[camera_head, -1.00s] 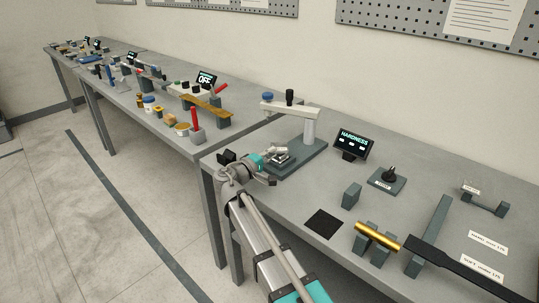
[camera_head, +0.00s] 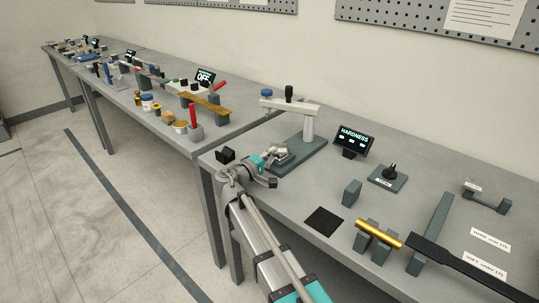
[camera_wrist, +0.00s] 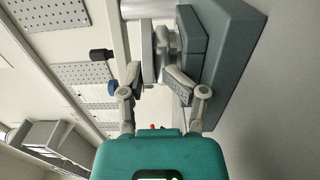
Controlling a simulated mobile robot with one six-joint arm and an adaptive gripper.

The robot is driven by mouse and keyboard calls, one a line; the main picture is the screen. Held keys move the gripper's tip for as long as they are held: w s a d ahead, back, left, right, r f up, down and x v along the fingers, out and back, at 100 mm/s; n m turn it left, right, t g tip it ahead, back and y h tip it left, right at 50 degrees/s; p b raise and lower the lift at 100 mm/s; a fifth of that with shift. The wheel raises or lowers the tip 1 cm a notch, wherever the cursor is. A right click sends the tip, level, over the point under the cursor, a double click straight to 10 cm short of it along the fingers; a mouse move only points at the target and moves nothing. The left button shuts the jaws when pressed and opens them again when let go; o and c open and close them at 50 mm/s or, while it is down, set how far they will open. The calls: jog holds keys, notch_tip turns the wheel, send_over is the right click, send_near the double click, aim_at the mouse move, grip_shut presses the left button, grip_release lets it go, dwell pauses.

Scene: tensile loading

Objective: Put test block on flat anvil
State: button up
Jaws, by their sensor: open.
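The hardness tester (camera_head: 309,127) stands at the back left of the near table, with an arm over its base. In the wrist view, a shiny silver round piece (camera_wrist: 148,62), seemingly the test block, sits over the tester's base. A grey metal part, perhaps the flat anvil (camera_wrist: 166,45), lies against it; I cannot tell the exact contact. My gripper (camera_head: 275,167) is open at the tester's front. Its fingers (camera_wrist: 155,80) show on either side of the silver piece's near edge, with no clear grip. The head view leaves the block and anvil partly hidden by my gripper.
The tester's base plate (camera_wrist: 233,60) lies close to one finger. A HARDNESS display (camera_head: 354,141), a knob on a plate (camera_head: 387,178), a black mat (camera_head: 324,222) and a brass rod (camera_head: 378,235) on supports are to the right.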

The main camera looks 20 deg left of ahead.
jog(key=shift+w+a+r, duration=0.1)
jog(key=shift+a+r, duration=0.05)
jog(key=shift+r+p, duration=0.45)
jog(key=shift+p, duration=0.2)
jog(key=shift+a+r, duration=0.1)
jog(key=shift+r, duration=0.05)
jog(key=v, duration=1.2)
